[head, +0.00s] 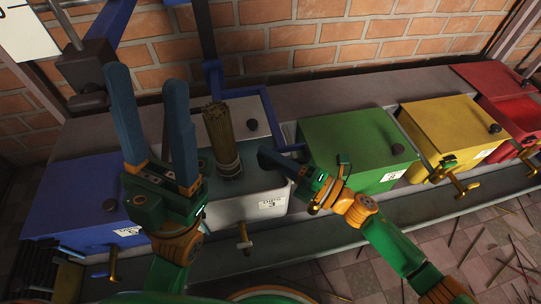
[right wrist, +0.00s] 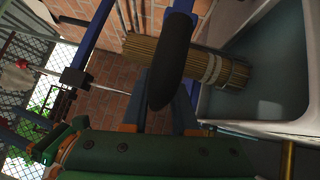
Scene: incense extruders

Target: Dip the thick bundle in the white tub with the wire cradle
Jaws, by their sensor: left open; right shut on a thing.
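The white tub (head: 262,203) stands in the middle of the row, with grey-blue liquid showing inside. A thick bundle of sticks (head: 217,125) with a pale band stands nearly upright over the tub; I cannot tell whether its lower end touches the liquid. It also shows in the right wrist view (right wrist: 155,48). My left gripper (head: 148,80) is open and empty, left of the bundle. My right gripper (head: 285,163) is shut on a dark rounded handle (right wrist: 175,60), right of the bundle.
A blue box (head: 85,200) stands at left. Green (head: 355,145), yellow (head: 450,125) and red (head: 510,105) boxes stand at right. Brass taps jut from the fronts. Blue bars (head: 213,75) rise behind the tub against a brick wall. Loose sticks lie on the tiled floor.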

